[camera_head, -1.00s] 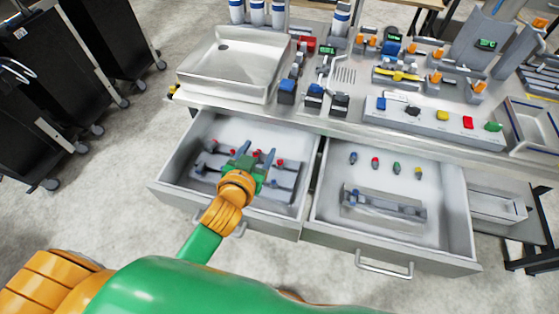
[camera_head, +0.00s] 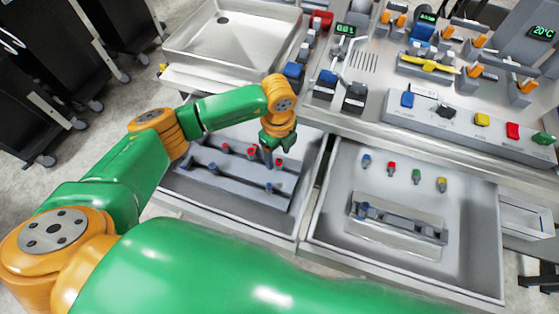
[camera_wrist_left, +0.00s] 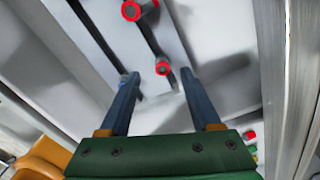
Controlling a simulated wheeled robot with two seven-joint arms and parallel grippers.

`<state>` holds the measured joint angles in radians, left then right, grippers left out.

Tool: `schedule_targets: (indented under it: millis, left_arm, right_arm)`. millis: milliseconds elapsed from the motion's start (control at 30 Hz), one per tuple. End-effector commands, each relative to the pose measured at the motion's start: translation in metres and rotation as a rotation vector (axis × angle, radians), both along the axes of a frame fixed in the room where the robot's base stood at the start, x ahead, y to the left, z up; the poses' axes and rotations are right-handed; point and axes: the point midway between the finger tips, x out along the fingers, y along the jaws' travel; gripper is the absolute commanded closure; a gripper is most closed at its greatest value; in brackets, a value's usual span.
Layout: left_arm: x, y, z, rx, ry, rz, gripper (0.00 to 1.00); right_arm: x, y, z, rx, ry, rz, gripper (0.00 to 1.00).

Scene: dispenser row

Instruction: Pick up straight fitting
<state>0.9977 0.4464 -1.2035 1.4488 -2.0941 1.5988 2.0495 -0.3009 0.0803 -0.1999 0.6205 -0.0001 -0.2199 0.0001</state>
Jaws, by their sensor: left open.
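The left drawer (camera_head: 230,214) holds a grey rack (camera_head: 235,172) with several small upright fittings, some red-topped and some blue-topped. I cannot tell by shape which is the straight fitting. My left gripper (camera_head: 273,160) points down over the right part of the rack, beside a red-topped fitting (camera_head: 279,162). In the left wrist view the open fingers (camera_wrist_left: 161,74) reach toward the rack. A red-ringed fitting (camera_wrist_left: 162,68) shows between their tips, with nothing held. Another red-ringed fitting (camera_wrist_left: 139,10) is farther up. My right gripper is not in view.
The right drawer (camera_head: 330,205) stands open, with several small coloured fittings and a grey holder (camera_head: 398,224). The drawer wall (camera_wrist_left: 285,90) runs close right of my left gripper. Behind are a steel sink tray (camera_head: 208,68) and a counter with coloured blocks and valves.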

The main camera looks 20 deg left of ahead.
Motion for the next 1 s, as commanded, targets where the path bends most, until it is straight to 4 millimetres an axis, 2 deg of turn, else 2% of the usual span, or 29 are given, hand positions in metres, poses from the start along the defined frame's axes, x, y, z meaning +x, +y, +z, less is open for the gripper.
schedule_targets:
  millis: [100,200,467,700,1000]
  left_arm:
    - [0.000,0.000,-0.020,0.000,0.004,-0.001,0.36]
    - [0.000,0.000,-0.039,-0.003,0.003,-0.002,0.36]
    - [0.001,-0.001,-0.045,-0.004,0.000,-0.005,0.36]
    - [0.001,-0.001,-0.045,-0.006,0.001,-0.005,1.00]
    - [0.001,-0.001,-0.044,-0.006,0.001,-0.005,1.00]
  right_arm:
    - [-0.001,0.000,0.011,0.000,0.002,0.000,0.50]
    - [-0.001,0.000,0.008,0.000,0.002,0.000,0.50]
    - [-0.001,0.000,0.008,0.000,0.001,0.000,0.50]
    - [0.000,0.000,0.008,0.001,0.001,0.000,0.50]
    - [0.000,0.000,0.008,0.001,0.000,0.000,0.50]
